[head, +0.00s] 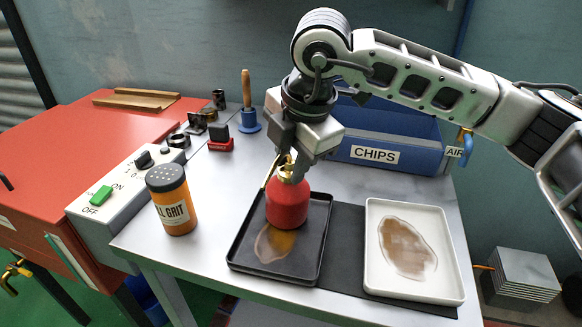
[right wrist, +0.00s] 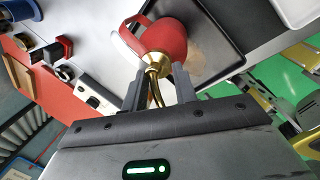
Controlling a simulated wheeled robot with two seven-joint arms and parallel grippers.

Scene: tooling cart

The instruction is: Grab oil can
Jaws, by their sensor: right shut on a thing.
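The red oil can (head: 288,203) has a brass neck and spout and stands upright over the black tray (head: 318,245). I cannot tell whether its base touches the tray. My right gripper (head: 287,170) reaches down from above and is shut on the can's brass neck. In the right wrist view the fingers (right wrist: 158,88) sit on both sides of the brass part, with the red body (right wrist: 160,42) beyond them. A brown oily puddle (head: 273,243) shows in the tray in front of the can. My left gripper is not in view.
A white tray (head: 440,283) with a brown stain lies to the right. An orange grit shaker (head: 168,187) stands to the left. A blue CHIPS bin (head: 415,125) is behind. A switch box (head: 90,212) and small tools line the left side.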

